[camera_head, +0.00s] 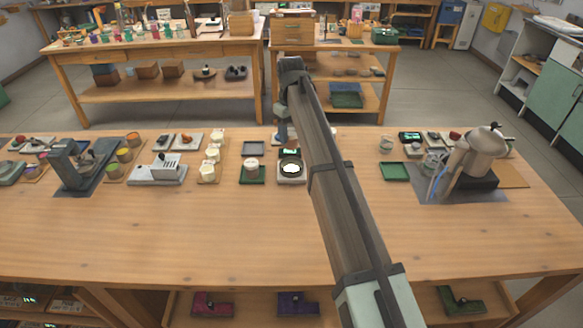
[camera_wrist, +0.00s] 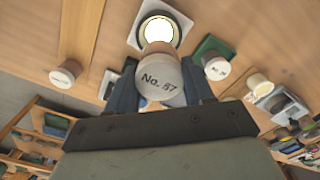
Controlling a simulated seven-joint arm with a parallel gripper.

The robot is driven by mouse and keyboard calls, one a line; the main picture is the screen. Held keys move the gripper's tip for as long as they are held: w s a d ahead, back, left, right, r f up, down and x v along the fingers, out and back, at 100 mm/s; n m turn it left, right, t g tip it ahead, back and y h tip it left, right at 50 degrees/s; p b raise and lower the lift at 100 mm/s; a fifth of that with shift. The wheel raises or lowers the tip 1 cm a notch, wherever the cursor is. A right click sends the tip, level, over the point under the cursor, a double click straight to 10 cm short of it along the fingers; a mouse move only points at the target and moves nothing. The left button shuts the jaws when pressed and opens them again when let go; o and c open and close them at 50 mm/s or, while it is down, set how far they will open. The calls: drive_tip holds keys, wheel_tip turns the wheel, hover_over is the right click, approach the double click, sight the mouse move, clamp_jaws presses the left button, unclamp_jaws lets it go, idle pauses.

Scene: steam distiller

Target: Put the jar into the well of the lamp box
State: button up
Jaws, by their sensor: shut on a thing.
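The jar (camera_wrist: 160,78), with a pale lid marked "No. 87", is held between the two fingers of my gripper (camera_wrist: 160,92) in the wrist view. The lamp box (camera_wrist: 143,38) is a pale square box with a brightly lit round well, seen just beyond the jar. The jar's far end overlaps the edge of the well in this view; I cannot tell the gap between them. In the head view the lamp box (camera_head: 291,179) stands on the bench with its lit well uncovered. My gripper (camera_head: 283,133) is behind it there, and the held jar cannot be made out.
Another pale-lidded jar (camera_head: 251,168) stands on a green tray (camera_head: 252,181) left of the lamp box. A grey tray (camera_head: 253,149) lies behind it. The bench front is clear.

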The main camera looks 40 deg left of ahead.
drive_tip(key=shift+f, duration=4.95)
drive_tip(key=shift+f, duration=0.15)
drive_tip(key=o, duration=1.1)
wheel_tip(320, 180, up, 12)
drive_tip(key=shift+r, duration=0.2)
drive_tip(key=shift+w+d, duration=0.1)
drive_tip(key=shift+w, duration=0.05)
